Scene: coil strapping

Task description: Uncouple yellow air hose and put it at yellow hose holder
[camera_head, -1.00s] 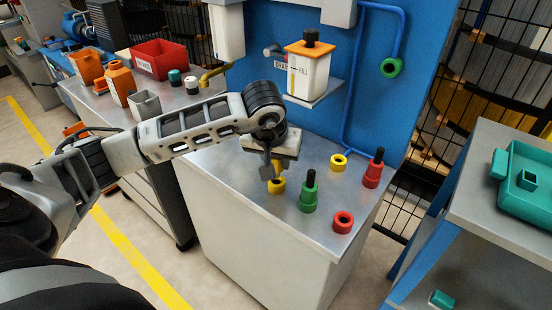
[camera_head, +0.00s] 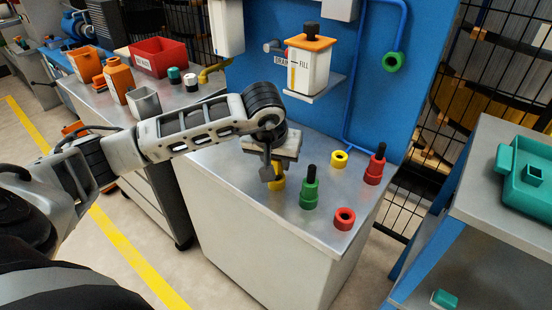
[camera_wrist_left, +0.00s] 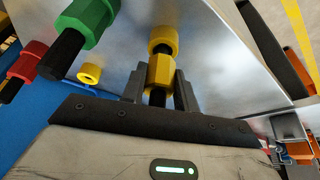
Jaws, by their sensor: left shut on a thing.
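My left gripper (camera_head: 268,172) is above the front left of the metal bench top, pointing down. In the left wrist view its dark fingers (camera_wrist_left: 157,88) are shut on the yellow hose coupling (camera_wrist_left: 161,72), which has a black hose end on the near side. A yellow ring (camera_wrist_left: 162,36) lies just beyond the coupling in line with it, with a dark band between them. I cannot tell whether they touch. Another yellow ring (camera_head: 339,159) stands empty at the back of the bench; it also shows in the left wrist view (camera_wrist_left: 89,73). My right gripper is out of view.
A green coupling (camera_head: 309,190) stands close right of my gripper, with an empty red ring (camera_head: 344,218) and a red coupling (camera_head: 374,167) further right. A blue panel (camera_head: 375,105) with a small shelf and white container (camera_head: 308,70) rises behind.

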